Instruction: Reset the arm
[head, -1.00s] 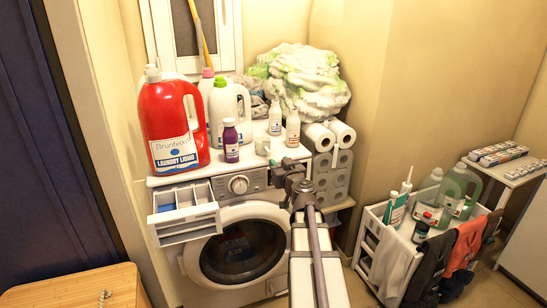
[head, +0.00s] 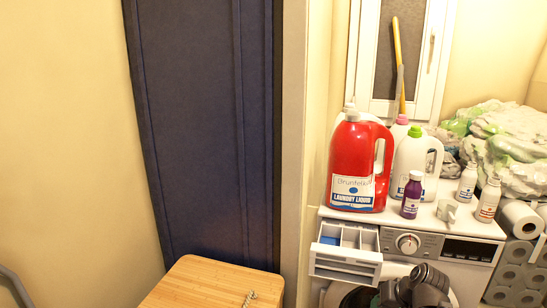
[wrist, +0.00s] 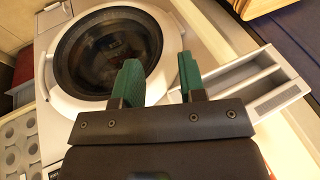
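My gripper (wrist: 160,80) shows in the wrist view with its two green fingers apart and nothing between them. In that view it is in front of the white washing machine (wrist: 55,125), between the round door (wrist: 108,50) and the pulled-out detergent drawer (wrist: 255,80). In the head view the dark end of my arm (head: 415,288) is at the bottom edge, in front of the washer door. The gripper's fingers cannot be made out there. The open drawer (head: 345,262) is to its left.
On the washer stand a red laundry liquid jug (head: 358,165), a white jug (head: 415,165), a purple bottle (head: 411,195), two small white bottles and a grey cup (head: 446,211). A wooden top (head: 205,285) is at the lower left. Toilet rolls (head: 515,270) stand at right.

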